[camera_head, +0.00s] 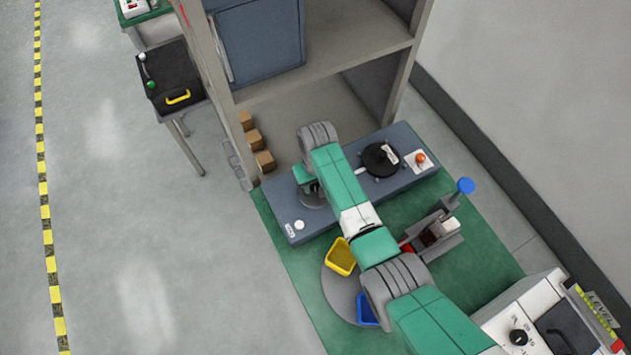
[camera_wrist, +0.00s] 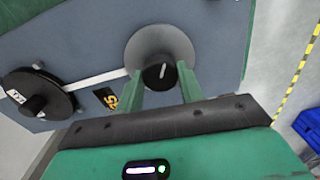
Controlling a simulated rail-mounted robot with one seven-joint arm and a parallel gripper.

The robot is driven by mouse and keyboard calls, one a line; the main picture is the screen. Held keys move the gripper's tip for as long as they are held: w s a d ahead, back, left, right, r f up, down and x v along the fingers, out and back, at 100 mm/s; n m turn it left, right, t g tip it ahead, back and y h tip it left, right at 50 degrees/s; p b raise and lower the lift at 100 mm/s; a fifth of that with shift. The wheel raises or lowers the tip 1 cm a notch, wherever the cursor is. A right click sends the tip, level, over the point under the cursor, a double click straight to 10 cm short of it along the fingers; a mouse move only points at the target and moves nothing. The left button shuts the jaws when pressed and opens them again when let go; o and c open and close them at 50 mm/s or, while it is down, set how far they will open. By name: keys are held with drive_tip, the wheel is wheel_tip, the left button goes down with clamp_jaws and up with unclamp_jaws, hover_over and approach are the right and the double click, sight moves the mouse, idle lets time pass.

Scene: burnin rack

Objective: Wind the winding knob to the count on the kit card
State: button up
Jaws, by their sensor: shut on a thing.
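The winding knob (camera_wrist: 158,75) is a black knob with a white pointer line, set on a round grey disc (camera_wrist: 160,45) on a blue-grey console. The pointer stands nearly upright in the wrist view. My gripper (camera_wrist: 159,80) has its two green fingers on either side of the knob and is shut on it. In the head view my arm hides the knob, and the grey disc (camera_head: 313,199) partly shows below it. A small black tag with orange characters (camera_wrist: 107,98) is beside the disc; I cannot read it fully. I cannot make out a kit card for certain.
On the console (camera_head: 340,200) are a black wheel (camera_head: 376,160), a red-orange button (camera_head: 420,157) and a white button (camera_head: 299,225). A yellow bin (camera_head: 340,256) and a blue bin (camera_head: 366,310) stand in front. Rack posts rise behind the console.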

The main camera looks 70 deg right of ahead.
sight(316, 185)
drive_tip(key=o, duration=1)
wheel_tip(316, 185, up, 8)
drive_tip(key=shift+f+p, duration=0.1)
drive_tip(key=shift+p, duration=0.3)
